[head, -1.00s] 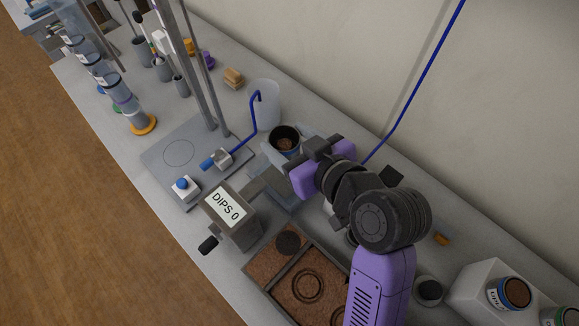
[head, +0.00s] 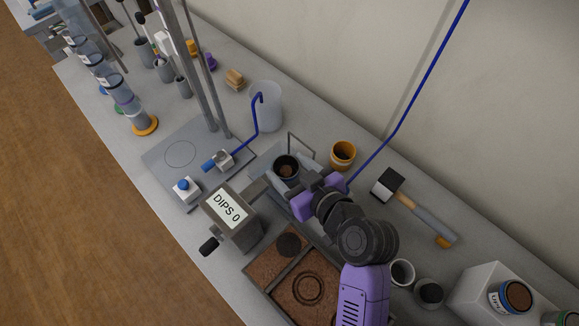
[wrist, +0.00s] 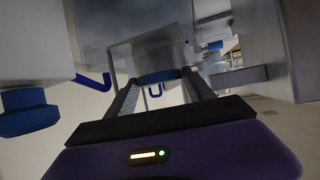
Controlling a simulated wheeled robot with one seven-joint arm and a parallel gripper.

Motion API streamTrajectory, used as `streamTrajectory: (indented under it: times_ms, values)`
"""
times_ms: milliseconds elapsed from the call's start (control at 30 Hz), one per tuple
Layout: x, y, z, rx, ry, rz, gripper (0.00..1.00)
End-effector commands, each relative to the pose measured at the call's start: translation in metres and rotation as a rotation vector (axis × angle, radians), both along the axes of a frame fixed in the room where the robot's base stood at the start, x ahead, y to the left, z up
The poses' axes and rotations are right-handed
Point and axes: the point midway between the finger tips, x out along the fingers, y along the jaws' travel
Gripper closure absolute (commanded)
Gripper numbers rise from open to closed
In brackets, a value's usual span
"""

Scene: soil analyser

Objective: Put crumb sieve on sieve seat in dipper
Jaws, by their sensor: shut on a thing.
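The crumb sieve (head: 286,168) is a dark round cup with brown crumbs inside, in the head view. My gripper (head: 297,190) is shut on it from the lower right. In the wrist view, a blue-banded part of the sieve (wrist: 158,77) sits between the two fingers. The dipper (head: 231,216) is a grey box with a "DIPS 0" display and a side crank. Its arm reaches toward the sieve, which is over or beside a pale tray-like part with a thin wire frame (head: 301,143). The sieve seat is not clearly visible, and I cannot tell whether the sieve touches it.
An orange-rimmed cup (head: 343,153) stands right of the sieve. A clear beaker (head: 267,106) and a blue bent tube stand behind. A stand plate (head: 165,160) with rods is at left. A soil tray (head: 262,262) lies in front.

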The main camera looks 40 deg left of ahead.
Motion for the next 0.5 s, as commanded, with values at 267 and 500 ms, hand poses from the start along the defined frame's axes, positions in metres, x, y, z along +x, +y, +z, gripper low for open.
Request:
streamTrajectory:
  times_ms: [267, 500]
  values:
    - [0.0001, 0.0000, -0.0025, 0.000, 0.000, 0.000, 0.29]
    - [0.0000, 0.0001, -0.0021, 0.000, 0.000, 0.000, 0.29]
